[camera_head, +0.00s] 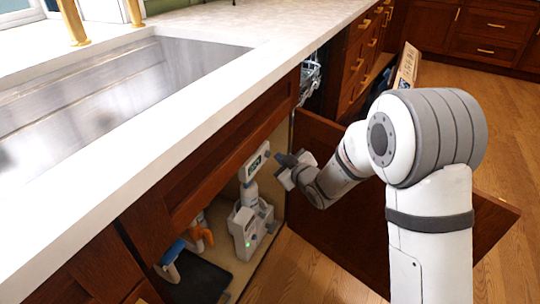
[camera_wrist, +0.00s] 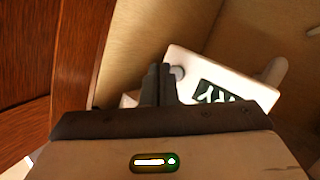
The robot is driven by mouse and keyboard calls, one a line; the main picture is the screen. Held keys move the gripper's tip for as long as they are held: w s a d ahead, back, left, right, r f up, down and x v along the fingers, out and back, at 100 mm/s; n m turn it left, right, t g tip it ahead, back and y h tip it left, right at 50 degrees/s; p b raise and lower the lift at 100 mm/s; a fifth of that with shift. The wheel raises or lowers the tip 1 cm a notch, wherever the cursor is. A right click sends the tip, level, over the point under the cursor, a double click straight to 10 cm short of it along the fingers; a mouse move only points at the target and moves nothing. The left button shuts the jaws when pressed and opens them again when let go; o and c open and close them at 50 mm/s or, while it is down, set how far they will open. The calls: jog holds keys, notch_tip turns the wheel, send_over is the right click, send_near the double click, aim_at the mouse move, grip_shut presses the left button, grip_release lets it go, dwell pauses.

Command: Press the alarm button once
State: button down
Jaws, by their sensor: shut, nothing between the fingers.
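A white device stands inside the open cabinet under the sink. I cannot tell for sure that this is the alarm button. My gripper (camera_head: 281,159) is shut and empty, just right of the panel in the head view. In the wrist view its fingertips (camera_wrist: 160,70) are close beside the button; contact cannot be made out.
An open cabinet door (camera_head: 440,235) stands right of the device, behind my arm. The countertop edge (camera_head: 215,108) overhangs the cabinet. An orange-handled item (camera_head: 201,232), a blue item (camera_head: 171,254) and a dark tray (camera_head: 200,279) lie left of the device. The floor at right is clear.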

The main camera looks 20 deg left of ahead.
jog(key=d, duration=0.5)
jog(key=shift+s, duration=0.2)
dwell(0.7)
